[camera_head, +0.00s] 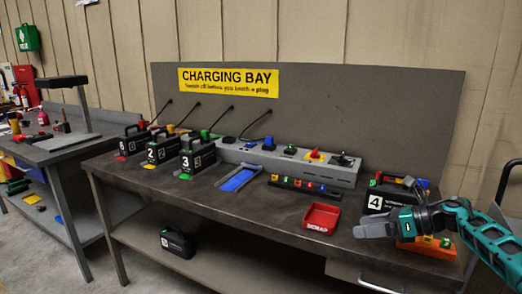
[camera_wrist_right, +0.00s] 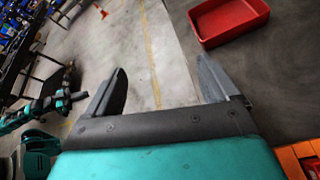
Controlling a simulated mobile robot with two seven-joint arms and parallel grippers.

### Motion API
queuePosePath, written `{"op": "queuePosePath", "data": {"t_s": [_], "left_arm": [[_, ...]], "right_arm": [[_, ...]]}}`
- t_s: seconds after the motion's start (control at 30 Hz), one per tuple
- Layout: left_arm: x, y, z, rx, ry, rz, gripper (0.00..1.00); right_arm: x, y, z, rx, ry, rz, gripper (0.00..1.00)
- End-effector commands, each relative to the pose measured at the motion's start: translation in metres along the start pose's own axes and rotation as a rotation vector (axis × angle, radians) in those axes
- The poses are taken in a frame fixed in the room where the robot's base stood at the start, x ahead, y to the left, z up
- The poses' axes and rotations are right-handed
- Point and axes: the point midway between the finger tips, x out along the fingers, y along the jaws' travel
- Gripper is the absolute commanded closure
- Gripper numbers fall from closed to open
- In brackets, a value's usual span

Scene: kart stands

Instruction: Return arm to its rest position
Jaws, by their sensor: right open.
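My right gripper (camera_head: 362,229) reaches in from the right over the right end of the charging bench (camera_head: 260,219). Its grey fingers are spread and empty. In the right wrist view the open right gripper (camera_wrist_right: 160,66) has nothing between its fingers, with floor beyond them. The red scrap tray (camera_head: 322,218) is on the bench to the left of the gripper; it also shows in the right wrist view (camera_wrist_right: 228,20), at the top right and apart from the fingers. My left gripper does not show in the head view.
A black case marked 4 (camera_head: 376,202) and an orange holder (camera_head: 428,247) are close to my right arm. Three numbered cases (camera_head: 197,157) stand at the bench's left. A charger strip (camera_head: 290,167) runs along the back. A blue pad (camera_head: 238,180) lies in front of it.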

Motion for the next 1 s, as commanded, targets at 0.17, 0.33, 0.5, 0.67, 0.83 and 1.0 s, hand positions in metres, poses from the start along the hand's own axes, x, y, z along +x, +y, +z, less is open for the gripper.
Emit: {"op": "queuePosePath", "data": {"t_s": [0.17, 0.33, 0.5, 0.67, 0.83, 1.0], "left_arm": [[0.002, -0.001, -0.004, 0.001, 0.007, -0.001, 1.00], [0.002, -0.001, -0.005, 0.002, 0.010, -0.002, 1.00], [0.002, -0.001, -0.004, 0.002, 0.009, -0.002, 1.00], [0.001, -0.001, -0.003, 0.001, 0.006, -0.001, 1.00], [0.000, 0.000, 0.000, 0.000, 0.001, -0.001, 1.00], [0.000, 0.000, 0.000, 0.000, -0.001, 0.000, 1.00]], "right_arm": [[0.076, 0.047, -0.034, 0.351, -0.230, 0.074, 0.13], [0.112, 0.085, -0.064, 0.768, -0.443, 0.120, 0.13], [0.122, 0.114, -0.103, 1.243, -0.639, 0.143, 0.13], [0.114, 0.137, -0.153, 1.718, -0.812, 0.135, 0.13], [0.092, 0.165, -0.217, 2.231, -0.996, 0.089, 0.13], [0.065, 0.200, -0.277, 2.667, -1.165, 0.014, 0.13]]}}
